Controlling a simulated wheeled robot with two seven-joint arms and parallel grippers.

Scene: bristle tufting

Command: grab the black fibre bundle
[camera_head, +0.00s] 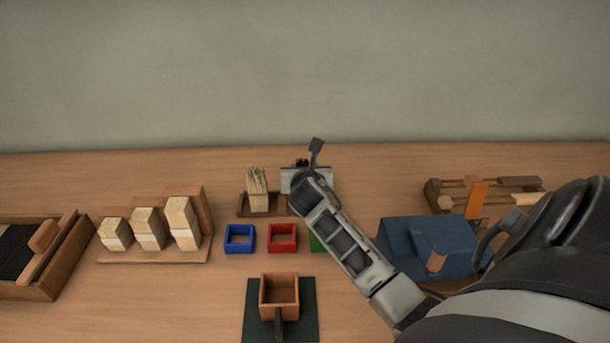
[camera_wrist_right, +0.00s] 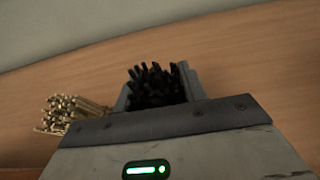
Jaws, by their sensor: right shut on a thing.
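The black fibre bundle (camera_wrist_right: 155,85) stands between the two jaws of my right gripper (camera_wrist_right: 158,92) in the right wrist view, with its bristly tips showing above them. In the head view my right gripper (camera_head: 306,182) is at the back middle of the table, and only a small dark bit of the bundle (camera_head: 301,162) shows behind the wrist. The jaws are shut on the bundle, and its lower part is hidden. I cannot tell whether it still touches its stand. My left gripper is not in view.
A pale fibre bundle (camera_head: 257,188) stands just left of my right gripper. In front are blue (camera_head: 239,238), red (camera_head: 282,238) and partly hidden green (camera_head: 316,241) square frames. A wooden box (camera_head: 279,290) sits on a dark mat (camera_head: 257,320). A blue block (camera_head: 440,245) is at right.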

